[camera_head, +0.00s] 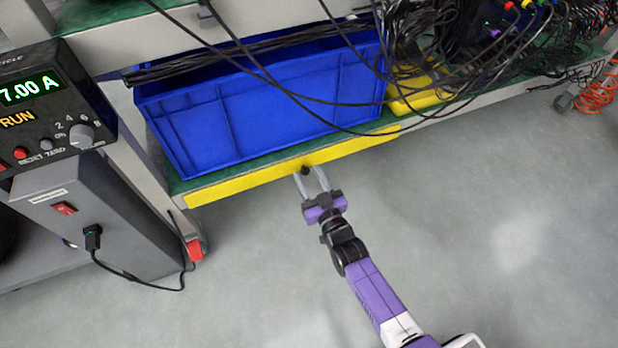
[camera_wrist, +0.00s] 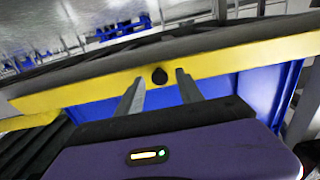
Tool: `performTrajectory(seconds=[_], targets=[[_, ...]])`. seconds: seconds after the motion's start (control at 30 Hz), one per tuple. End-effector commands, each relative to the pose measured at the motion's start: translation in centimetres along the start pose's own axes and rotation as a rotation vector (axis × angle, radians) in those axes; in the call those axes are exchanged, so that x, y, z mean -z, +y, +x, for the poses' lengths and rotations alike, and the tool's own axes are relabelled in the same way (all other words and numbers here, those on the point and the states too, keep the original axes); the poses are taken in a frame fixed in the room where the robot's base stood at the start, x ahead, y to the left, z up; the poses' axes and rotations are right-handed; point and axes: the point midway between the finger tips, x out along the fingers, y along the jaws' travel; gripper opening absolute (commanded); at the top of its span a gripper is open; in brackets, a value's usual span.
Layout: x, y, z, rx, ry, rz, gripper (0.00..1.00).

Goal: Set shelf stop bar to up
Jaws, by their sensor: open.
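The yellow shelf stop bar (camera_head: 250,179) runs along the front edge of the lower shelf, low against the front of the blue bin. A small black knob (camera_head: 305,169) sits on the bar. In the wrist view the yellow bar (camera_wrist: 225,61) crosses the picture at a slant, with the black knob (camera_wrist: 159,76) on its face. My gripper (camera_head: 312,172) is open at the bar, with its fingers on either side of the knob. In the wrist view my gripper (camera_wrist: 157,85) also has the knob between its fingertips. I cannot tell whether either finger touches it.
A blue bin (camera_head: 265,108) stands on the green shelf behind the bar. Black cables (camera_head: 290,95) hang in front of the bin. A grey power unit (camera_head: 95,215) with a display box (camera_head: 50,110) stands at left. The floor (camera_head: 480,230) at right is clear.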

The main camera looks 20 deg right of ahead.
Motion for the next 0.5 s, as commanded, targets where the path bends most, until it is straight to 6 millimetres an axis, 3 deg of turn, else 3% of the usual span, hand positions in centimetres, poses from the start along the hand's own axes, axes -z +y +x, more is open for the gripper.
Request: performTrajectory(seconds=[0.13, 0.37, 0.5], targets=[[0.02, 0.01, -0.02, 0.000, 0.000, 0.000, 0.44], [0.02, 0.00, -0.03, 0.000, 0.000, 0.000, 0.00], [0.02, -0.01, -0.04, 0.000, 0.000, 0.000, 0.00]])
